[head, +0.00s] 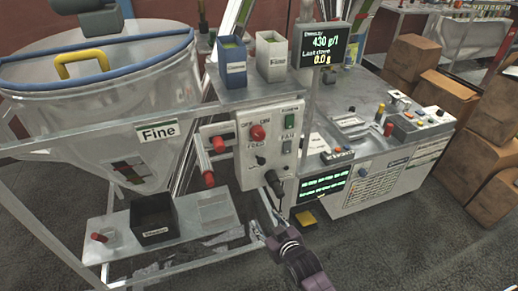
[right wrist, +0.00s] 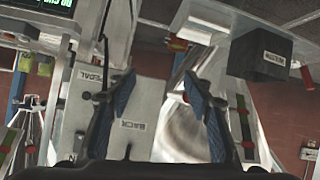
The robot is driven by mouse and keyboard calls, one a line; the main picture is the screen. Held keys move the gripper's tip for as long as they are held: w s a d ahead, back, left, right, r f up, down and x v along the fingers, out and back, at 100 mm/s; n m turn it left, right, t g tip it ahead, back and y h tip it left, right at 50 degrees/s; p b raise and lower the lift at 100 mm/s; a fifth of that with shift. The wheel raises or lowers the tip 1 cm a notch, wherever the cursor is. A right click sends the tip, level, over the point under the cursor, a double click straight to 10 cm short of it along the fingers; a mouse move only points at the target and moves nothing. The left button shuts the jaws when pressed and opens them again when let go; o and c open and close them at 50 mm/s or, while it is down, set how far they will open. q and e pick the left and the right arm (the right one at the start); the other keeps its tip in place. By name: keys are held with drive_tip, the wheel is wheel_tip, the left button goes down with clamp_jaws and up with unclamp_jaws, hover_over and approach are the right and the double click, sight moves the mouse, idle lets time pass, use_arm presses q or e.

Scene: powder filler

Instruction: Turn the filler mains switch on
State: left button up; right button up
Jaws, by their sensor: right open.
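The filler's control panel (head: 268,150) is a pale upright plate below the shelf. A red switch knob (head: 257,133) sits near its top, beside OFF and ON labels. Its setting is too small to tell. A smaller black knob (head: 261,160) lies below it, and a FAN switch (head: 287,147) is to the right. My right gripper (head: 272,218) is low in front of the panel, below and apart from the red knob. In the right wrist view my right gripper (right wrist: 158,82) is open and empty, with a pale plate labelled BACK (right wrist: 134,108) beyond its fingers. My left gripper does not show.
A clear hopper marked Fine (head: 120,120) stands at left. A dark open box (head: 154,222) sits on the low shelf. A display (head: 323,45) on a post rises right of the panel. Another machine (head: 385,165) and cardboard boxes (head: 490,140) stand at right.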

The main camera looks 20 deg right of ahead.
drive_tip(key=w+r+t+b, duration=0.1)
drive_tip(key=w+r+t, duration=0.1)
drive_tip(key=r, duration=0.4)
drive_tip(key=w+r+t+b, duration=0.1)
drive_tip(key=w+r, duration=0.2)
drive_tip(key=r, duration=0.4)
drive_tip(key=t, duration=0.3)
approach(259, 136)
drive_tip(key=w, duration=0.9)
drive_tip(key=shift+w+a+r, duration=0.1)
drive_tip(key=shift+w+a, duration=0.05)
drive_tip(key=shift+w, duration=0.05)
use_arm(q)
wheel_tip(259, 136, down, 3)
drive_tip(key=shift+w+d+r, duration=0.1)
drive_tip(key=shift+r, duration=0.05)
use_arm(e)
drive_tip(key=shift+c, duration=0.2)
drive_tip(key=c, duration=1.1)
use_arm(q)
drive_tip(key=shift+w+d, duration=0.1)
